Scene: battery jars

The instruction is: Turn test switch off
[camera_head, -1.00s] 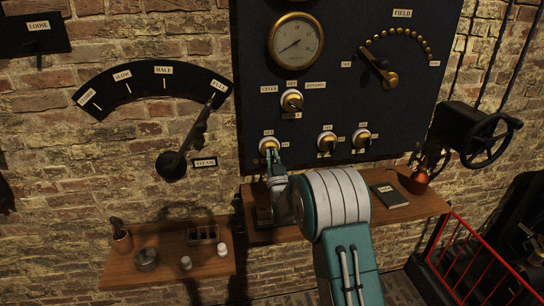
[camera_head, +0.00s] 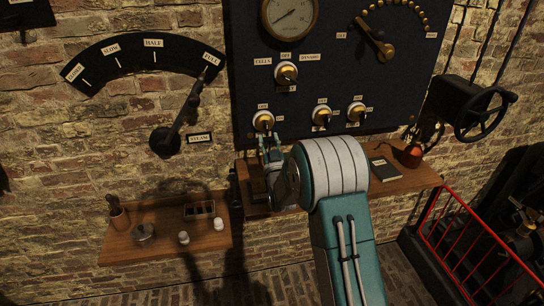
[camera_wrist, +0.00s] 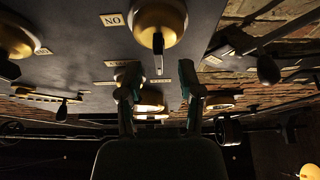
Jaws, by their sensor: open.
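On the dark panel (camera_head: 298,88) a lower row holds three brass switches: a left one (camera_head: 263,121), a middle one (camera_head: 322,115) and a right one (camera_head: 356,112). Small labels surround them, too small to read in the head view, so I cannot tell which is the test switch. My gripper (camera_head: 269,140) is just below the left switch, apart from its brass body. In the wrist view my gripper (camera_wrist: 160,80) is open, with a brass knob (camera_wrist: 150,102) visible beyond and between the fingers. A larger brass switch with a lever (camera_wrist: 158,22) is nearer, by a label reading ON upside down.
A higher selector switch (camera_head: 286,74), a gauge (camera_head: 290,14) and the field lever (camera_head: 377,40) are on the panel. A wooden shelf (camera_head: 400,178) lies below, with a book (camera_head: 384,167). A handwheel (camera_head: 486,114) and red railing (camera_head: 468,245) are at right.

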